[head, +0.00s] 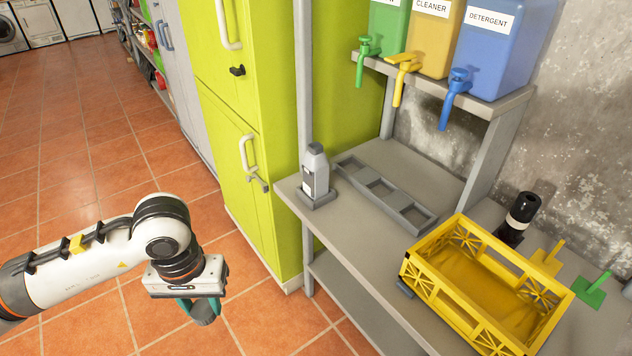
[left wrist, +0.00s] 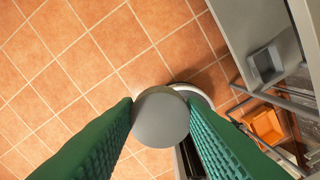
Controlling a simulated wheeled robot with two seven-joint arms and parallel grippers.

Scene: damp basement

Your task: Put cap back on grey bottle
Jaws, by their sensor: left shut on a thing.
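The grey bottle (head: 315,172) stands upright in a small square grey holder at the near left corner of the grey bench. It has a white label and a narrow top. My left gripper (head: 203,312) is over the tiled floor, left of the bench and apart from the bottle. Its green fingers are shut on a round grey cap (left wrist: 162,117), seen face-on in the left wrist view. My right gripper is not in view.
The bench (head: 365,285) carries an empty grey rack (head: 385,190), a yellow crate (head: 410,268) and a black bottle (head: 523,207). Dispensers with taps, including a blue one (head: 497,50), stand on a raised shelf. A lime-green cabinet (head: 230,110) stands left of the bench. The floor is clear.

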